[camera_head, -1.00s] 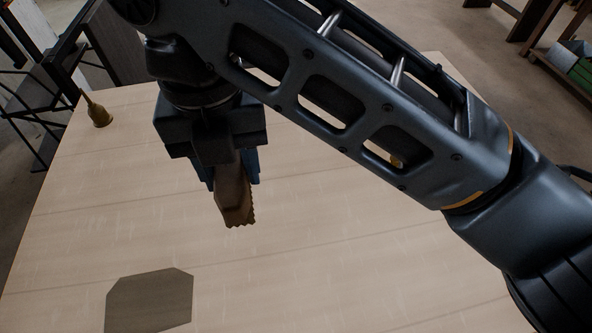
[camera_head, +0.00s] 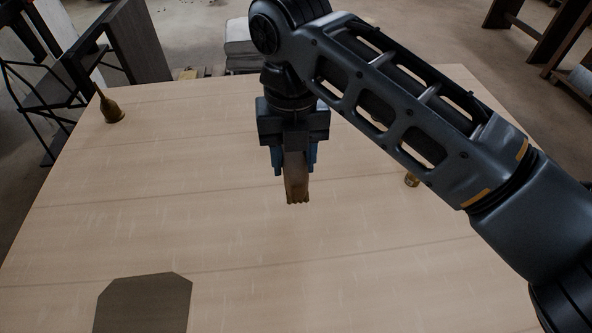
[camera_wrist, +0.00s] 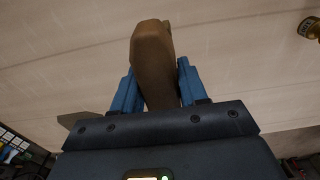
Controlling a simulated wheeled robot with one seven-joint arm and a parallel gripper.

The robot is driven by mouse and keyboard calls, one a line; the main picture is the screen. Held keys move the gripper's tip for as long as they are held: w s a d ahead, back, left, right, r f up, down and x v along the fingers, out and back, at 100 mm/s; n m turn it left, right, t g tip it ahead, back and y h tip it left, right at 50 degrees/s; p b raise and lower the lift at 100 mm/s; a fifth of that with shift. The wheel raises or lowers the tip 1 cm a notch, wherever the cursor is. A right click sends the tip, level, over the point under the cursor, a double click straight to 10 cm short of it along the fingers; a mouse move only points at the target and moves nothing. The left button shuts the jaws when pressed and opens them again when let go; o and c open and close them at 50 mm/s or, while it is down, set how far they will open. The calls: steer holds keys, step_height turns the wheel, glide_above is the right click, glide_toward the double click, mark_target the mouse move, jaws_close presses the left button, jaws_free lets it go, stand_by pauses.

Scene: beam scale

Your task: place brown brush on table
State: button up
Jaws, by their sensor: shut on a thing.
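The brown brush (camera_head: 297,182) is held between the blue fingers of my gripper (camera_head: 294,160), pointing down over the middle of the table. In the wrist view the brush (camera_wrist: 153,62) sticks out past the fingertips of my gripper (camera_wrist: 155,88), which press on it from both sides. The light wooden table (camera_head: 330,260) lies below. The brush appears to be above the surface; whether its lower end touches the wood cannot be told.
A brass bell-like object (camera_head: 112,111) stands at the table's far left corner. A small brass weight (camera_head: 411,181) stands right of my gripper, partly behind my arm. A dark flat plate shape (camera_head: 145,303) is at the front left. The middle and front right are bare.

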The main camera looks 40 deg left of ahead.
steer(key=shift+w+f, duration=0.35)
steer(key=shift+w, duration=0.05)
steer(key=shift+f, duration=1.9)
steer(key=shift+f, duration=0.15)
steer(key=o, duration=1.1)
steer(key=r, duration=1.2)
steer(key=shift+w+a+r, duration=0.15)
steer(key=shift+a, duration=0.05)
